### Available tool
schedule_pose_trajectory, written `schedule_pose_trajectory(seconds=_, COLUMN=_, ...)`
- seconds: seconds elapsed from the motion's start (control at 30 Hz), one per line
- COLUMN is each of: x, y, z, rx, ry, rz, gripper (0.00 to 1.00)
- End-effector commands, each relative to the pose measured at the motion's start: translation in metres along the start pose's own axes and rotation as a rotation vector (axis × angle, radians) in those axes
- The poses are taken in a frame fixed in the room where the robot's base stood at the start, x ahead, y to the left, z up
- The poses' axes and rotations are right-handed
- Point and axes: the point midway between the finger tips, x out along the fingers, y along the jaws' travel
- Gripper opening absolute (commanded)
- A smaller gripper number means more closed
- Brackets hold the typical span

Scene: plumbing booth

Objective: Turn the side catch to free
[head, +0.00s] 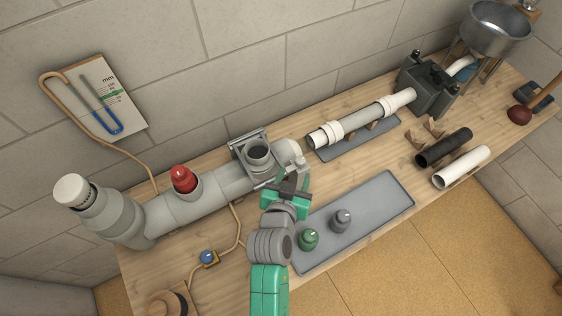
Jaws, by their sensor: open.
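A grey metal bracket (249,141) sits around the upright open socket (258,152) on the large grey pipe (221,182). A thin light bar (271,180) shows at the bracket's near right side, close to my gripper; I cannot tell for sure that it is the side catch or how it is turned. My gripper (291,181) is open, just to the right of and in front of the bracket, by the pipe's right end. Its fingers are small and dark here, and I cannot tell whether they touch anything. My green arm hides part of the bench below.
A red cap (184,179) stands on the pipe to the left. A grey tray (375,205) on the right holds a green knob (308,239) and a grey knob (341,219). A dark clamp block (429,86) holds a thinner pipe (362,119) behind.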

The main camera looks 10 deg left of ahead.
Motion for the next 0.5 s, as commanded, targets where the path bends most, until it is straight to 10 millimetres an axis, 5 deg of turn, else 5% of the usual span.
schedule_pose_trajectory(seconds=0.17, x=0.011, y=0.000, z=-0.002, rx=0.001, ry=0.001, rz=0.000, gripper=0.48)
schedule_pose_trajectory(seconds=0.5, x=0.070, y=0.000, z=-0.002, rx=0.001, ry=0.002, rz=0.000, gripper=0.48)
